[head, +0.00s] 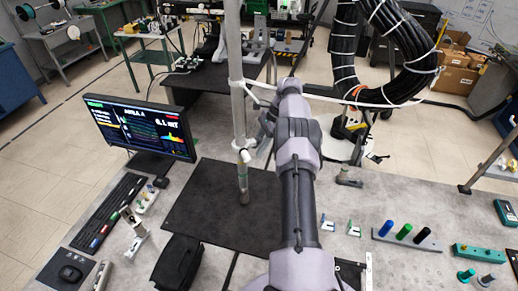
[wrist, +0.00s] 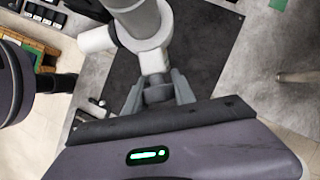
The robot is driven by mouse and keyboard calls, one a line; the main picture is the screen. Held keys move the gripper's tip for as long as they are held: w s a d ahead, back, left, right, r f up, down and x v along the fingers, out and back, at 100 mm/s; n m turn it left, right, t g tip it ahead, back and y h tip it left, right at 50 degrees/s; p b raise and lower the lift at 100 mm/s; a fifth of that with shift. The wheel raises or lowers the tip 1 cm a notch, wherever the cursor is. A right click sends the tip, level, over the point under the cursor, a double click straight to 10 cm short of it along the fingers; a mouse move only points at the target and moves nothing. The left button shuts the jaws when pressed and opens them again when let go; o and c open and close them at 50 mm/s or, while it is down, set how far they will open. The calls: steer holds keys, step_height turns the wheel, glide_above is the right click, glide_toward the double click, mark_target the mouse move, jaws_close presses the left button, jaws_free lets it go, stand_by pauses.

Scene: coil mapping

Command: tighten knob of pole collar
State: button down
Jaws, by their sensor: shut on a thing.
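The pole (head: 235,45) stands upright left of my arm in the head view. In the wrist view it is the thick pale cylinder (wrist: 140,22) at the top. The white pole collar (wrist: 152,60) sits around it, and it also shows in the head view (head: 241,150). A dark grey knob (wrist: 158,93) is on the collar's near side. My gripper (wrist: 158,98) has its two grey fingers shut on the knob, one on each side. The knob is partly hidden by the fingers and my gripper's body. My arm partly hides the gripper in the head view.
A white rod (head: 340,98) crosses behind my arm to a black cable coil (head: 345,60). A monitor (head: 140,125) and keyboard (head: 108,210) are at the left. Coloured cylinders (head: 404,231) stand at the right. A dark mat (head: 210,215) lies below the pole.

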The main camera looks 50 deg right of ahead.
steer(key=shift+a+f, duration=0.1)
stand_by(0.4)
steer(key=c, duration=1)
jaws_free()
steer(key=shift+g, duration=0.3)
steer(key=shift+c, duration=0.2)
